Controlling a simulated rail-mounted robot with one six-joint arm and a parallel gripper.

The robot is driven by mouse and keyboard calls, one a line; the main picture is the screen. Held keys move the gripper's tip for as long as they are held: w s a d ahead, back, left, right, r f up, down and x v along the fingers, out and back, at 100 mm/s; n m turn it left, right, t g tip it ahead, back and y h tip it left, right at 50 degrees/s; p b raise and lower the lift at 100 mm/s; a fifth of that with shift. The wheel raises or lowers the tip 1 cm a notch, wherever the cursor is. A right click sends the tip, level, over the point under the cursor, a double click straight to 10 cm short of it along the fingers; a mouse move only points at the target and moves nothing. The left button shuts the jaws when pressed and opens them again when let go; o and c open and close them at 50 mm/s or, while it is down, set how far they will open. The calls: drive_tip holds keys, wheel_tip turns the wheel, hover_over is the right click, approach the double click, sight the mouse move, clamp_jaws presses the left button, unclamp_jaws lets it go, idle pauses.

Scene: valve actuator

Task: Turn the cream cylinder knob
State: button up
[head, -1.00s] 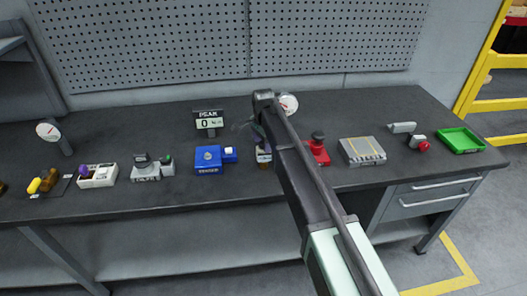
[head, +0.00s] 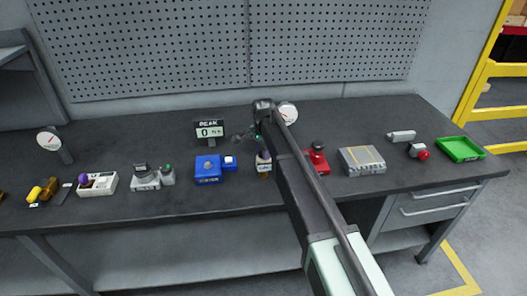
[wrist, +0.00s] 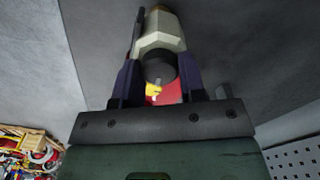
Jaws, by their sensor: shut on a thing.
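A cream faceted part (wrist: 160,38), which I take to be the cream knob, shows between my gripper's fingers in the wrist view, with a tan end beyond it. My gripper (wrist: 159,70) is shut on it, one dark purple finger on each side. A dark round piece (wrist: 159,66) covers part of the cream part from this side. In the head view my gripper (head: 263,152) is mostly hidden behind my arm. A small cream and brown part (head: 263,166) shows just below it, left of the arm.
A blue box (head: 208,168) and a display reading 0 (head: 209,131) stand left of my arm. A red device with a black knob (head: 317,160), a grey block (head: 362,161) and a green tray (head: 460,149) stand right. A round gauge (head: 287,114) stands behind.

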drive_tip(key=n, duration=0.8)
drive_tip(key=shift+n, duration=0.3)
drive_tip(key=n, duration=0.4)
drive_tip(key=shift+n, duration=2.1)
drive_tip(key=o, duration=0.9)
drive_tip(key=shift+o, duration=0.2)
drive_tip(key=shift+r, duration=0.1)
